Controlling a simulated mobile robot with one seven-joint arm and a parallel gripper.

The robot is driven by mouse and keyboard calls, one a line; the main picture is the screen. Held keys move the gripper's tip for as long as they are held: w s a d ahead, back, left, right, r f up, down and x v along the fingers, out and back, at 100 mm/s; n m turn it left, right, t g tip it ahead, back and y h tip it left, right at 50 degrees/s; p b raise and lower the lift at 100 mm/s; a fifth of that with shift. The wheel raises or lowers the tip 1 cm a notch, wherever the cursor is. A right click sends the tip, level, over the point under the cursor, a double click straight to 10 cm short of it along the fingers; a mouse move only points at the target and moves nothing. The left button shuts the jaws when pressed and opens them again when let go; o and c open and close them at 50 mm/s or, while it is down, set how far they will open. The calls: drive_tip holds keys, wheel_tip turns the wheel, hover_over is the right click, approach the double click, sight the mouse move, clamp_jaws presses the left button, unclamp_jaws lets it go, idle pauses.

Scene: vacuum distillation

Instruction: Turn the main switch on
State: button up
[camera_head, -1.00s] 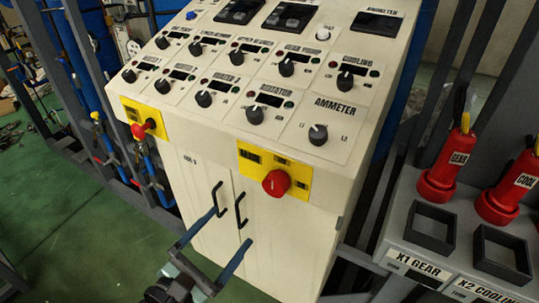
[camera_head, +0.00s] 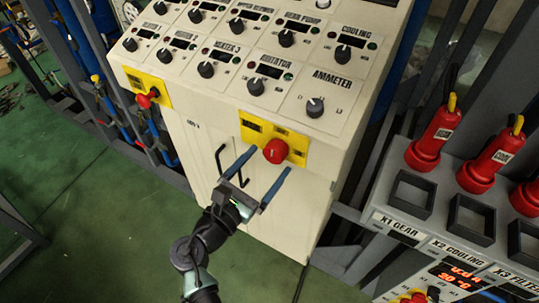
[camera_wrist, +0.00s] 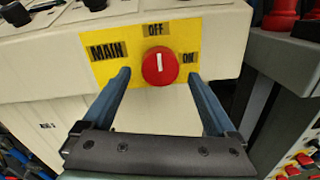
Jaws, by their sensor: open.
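The main switch is a red round knob (camera_head: 275,151) on a yellow plate (camera_head: 251,136) on the front edge of the cream control cabinet (camera_head: 300,205). In the wrist view the knob (camera_wrist: 159,67) carries a white mark standing nearly upright, toward the word OFF; ON is printed to its right and MAIN to its left. My gripper (camera_head: 264,162) is open, its two blue fingers apart just in front of and below the knob. In the wrist view the fingers (camera_wrist: 160,80) lie left and right of the knob, with space on both sides. I cannot tell whether the tips reach around it.
Another red switch (camera_head: 147,98) sits on a yellow plate at the cabinet's left. Black knobs (camera_head: 255,87) cover the sloped panel. Cabinet door handles (camera_head: 221,160) stand below the switch. Red plugs (camera_head: 434,140) and black sockets stand on a grey unit at the right.

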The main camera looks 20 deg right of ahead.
drive_tip(key=shift+x, duration=1)
drive_tip(key=c, duration=1.4)
drive_tip(key=shift+o, duration=0.2)
